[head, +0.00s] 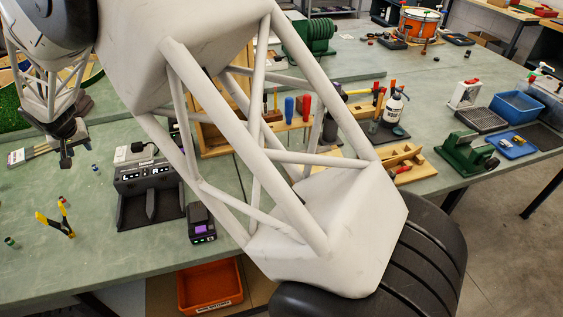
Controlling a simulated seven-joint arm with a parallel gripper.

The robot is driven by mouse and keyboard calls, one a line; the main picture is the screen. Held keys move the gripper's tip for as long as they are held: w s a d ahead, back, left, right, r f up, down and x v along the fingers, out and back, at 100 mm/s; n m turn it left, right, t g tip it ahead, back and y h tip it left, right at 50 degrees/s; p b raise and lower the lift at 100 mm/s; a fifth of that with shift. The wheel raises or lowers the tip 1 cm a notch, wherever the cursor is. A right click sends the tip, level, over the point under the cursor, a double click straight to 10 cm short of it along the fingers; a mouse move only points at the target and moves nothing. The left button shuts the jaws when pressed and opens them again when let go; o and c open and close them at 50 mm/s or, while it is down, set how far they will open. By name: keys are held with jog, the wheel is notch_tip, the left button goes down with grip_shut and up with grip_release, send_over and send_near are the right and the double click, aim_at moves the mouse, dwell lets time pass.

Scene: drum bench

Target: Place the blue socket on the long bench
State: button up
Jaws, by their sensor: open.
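A small bluish cylinder (95,168), which may be the blue socket, is on the green-topped long bench (110,255) at the left. It is too small to be sure. My gripper (65,160) is at the far left, just left of this cylinder and apart from it. Its jaws are open, and I see nothing held between them. My arm covers much of the middle of the bench and could hide other small things.
Yellow-handled pliers (56,222), a small green-topped piece (10,241) and a black charger (148,190) are on the near bench. An orange bin (210,287) is below its front edge. A blue bin (516,107) stands far right. The bench's near left is mostly clear.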

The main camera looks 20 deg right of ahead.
jog(key=s+d+r+m, duration=0.1)
jog(key=s+d+r, duration=0.4)
jog(key=d, duration=0.7)
jog(key=s+d+r+h, duration=0.1)
jog(key=s+d+r, duration=0.4)
jog(key=d, duration=0.7)
jog(key=s+d+r+m, duration=0.1)
jog(key=s+d+r, duration=0.4)
jog(key=d, duration=0.7)
jog(key=s+d, duration=0.6)
jog(key=s, duration=0.3)
jog(key=s+d+f+g, duration=0.1)
jog(key=s+d, duration=0.6)
jog(key=s, duration=0.3)
jog(key=s+d+m, duration=0.1)
jog(key=s+d, duration=0.5)
jog(key=s, duration=0.4)
jog(key=shift+d+f+g, duration=0.15)
jog(key=shift+d+g, duration=0.1)
jog(key=shift+g, duration=0.05)
jog(key=shift+s, duration=0.1)
